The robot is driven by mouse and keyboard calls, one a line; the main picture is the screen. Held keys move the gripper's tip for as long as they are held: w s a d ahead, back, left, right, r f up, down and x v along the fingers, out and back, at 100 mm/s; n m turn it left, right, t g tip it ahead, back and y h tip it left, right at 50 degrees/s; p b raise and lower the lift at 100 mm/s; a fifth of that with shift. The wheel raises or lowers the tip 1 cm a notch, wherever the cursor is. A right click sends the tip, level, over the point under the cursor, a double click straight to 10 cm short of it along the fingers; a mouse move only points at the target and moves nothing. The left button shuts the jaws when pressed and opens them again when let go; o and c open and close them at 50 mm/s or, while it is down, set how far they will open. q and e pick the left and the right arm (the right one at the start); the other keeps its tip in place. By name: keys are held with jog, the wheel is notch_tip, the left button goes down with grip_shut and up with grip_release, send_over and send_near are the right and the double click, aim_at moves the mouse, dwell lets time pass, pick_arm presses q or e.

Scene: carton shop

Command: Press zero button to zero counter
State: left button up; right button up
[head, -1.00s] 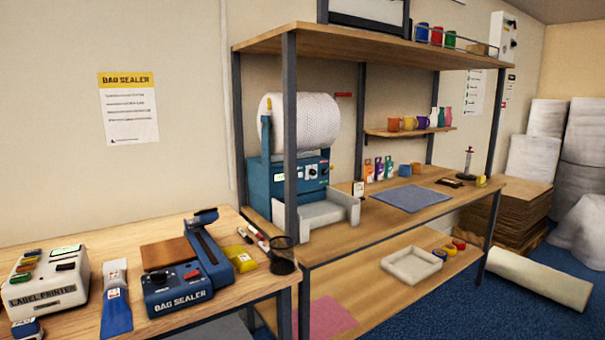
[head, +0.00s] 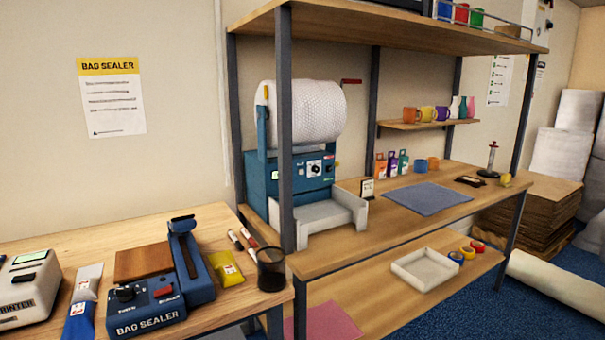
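A blue machine (head: 262,190) with a large white bubble-wrap roll (head: 312,112) stands on the workbench behind a dark shelf post. Its front panel carries a small pale lit display (head: 275,175), a knob (head: 314,168) and small coloured buttons or labels on the right side. The post hides part of the panel. The lettering is too small to read, so I cannot tell which control is the zero button. Neither of my grippers is in view.
A blue bag sealer (head: 146,312), a label printer (head: 25,290) and a dark mesh cup (head: 271,270) stand on the left table. A white tray (head: 313,215) sits before the machine. A blue-grey mat (head: 427,198) lies to its right. Blue carpet floor is at lower right.

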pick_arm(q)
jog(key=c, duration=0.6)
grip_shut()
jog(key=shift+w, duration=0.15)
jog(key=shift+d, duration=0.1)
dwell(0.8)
